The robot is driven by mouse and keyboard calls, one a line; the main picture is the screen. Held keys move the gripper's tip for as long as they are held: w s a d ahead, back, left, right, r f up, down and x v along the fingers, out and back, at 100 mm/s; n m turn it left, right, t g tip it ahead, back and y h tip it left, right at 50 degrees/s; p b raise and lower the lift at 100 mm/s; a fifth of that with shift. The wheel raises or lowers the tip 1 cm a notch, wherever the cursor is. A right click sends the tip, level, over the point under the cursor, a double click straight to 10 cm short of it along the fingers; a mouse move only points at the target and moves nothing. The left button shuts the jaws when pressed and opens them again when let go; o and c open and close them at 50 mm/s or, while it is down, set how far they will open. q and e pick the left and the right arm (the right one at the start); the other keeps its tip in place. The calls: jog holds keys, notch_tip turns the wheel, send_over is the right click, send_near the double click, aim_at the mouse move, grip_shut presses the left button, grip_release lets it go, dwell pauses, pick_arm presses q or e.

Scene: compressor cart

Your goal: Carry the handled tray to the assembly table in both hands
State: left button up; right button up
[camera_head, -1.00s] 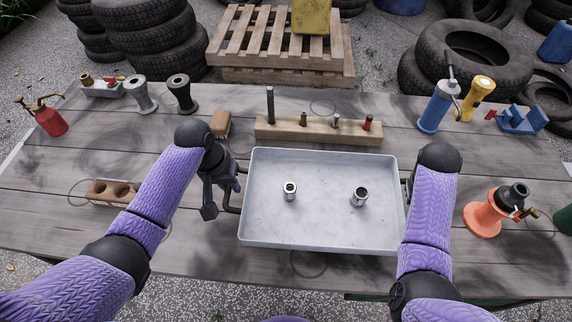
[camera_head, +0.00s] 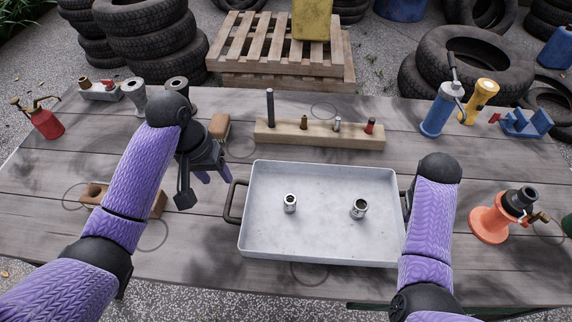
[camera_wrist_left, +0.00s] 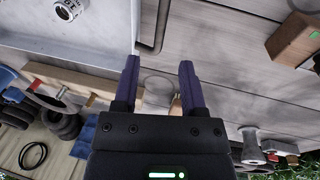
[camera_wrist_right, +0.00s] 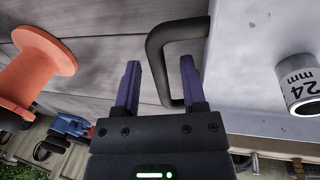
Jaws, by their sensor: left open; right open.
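The handled tray (camera_head: 320,245) is a pale grey shallow tray at the near middle of the wooden table, with two metal sockets (camera_head: 290,203) (camera_head: 359,208) standing in it. Its dark left handle (camera_head: 235,201) is in plain view. My left gripper (camera_head: 205,184) is open and empty, to the left of that handle and apart from it. In the left wrist view the handle (camera_wrist_left: 150,47) lies beyond the fingertips. My right gripper (camera_wrist_right: 160,62) is open at the right handle (camera_wrist_right: 153,62), which shows between its fingers; contact cannot be told. The head view mostly hides that handle.
A wooden block holding pegs (camera_head: 320,135) lies behind the tray. An orange spool-like stand (camera_head: 490,224) is right of my right arm. A brown block with holes (camera_head: 95,193) is partly hidden by my left arm. A blue cylinder (camera_head: 438,115) stands at the back right.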

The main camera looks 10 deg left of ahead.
jog(key=shift+r, duration=0.2)
pick_arm(q)
jog(key=r, duration=0.3)
jog(key=shift+s+a+r, duration=0.1)
jog(key=shift+a+r, duration=0.15)
jog(key=shift+a, duration=0.05)
pick_arm(e)
jog(key=v, duration=1.1)
jog(key=shift+r, duration=0.3)
pick_arm(q)
jog(key=shift+s, duration=0.1)
pick_arm(e)
jog(key=shift+a, duration=0.1)
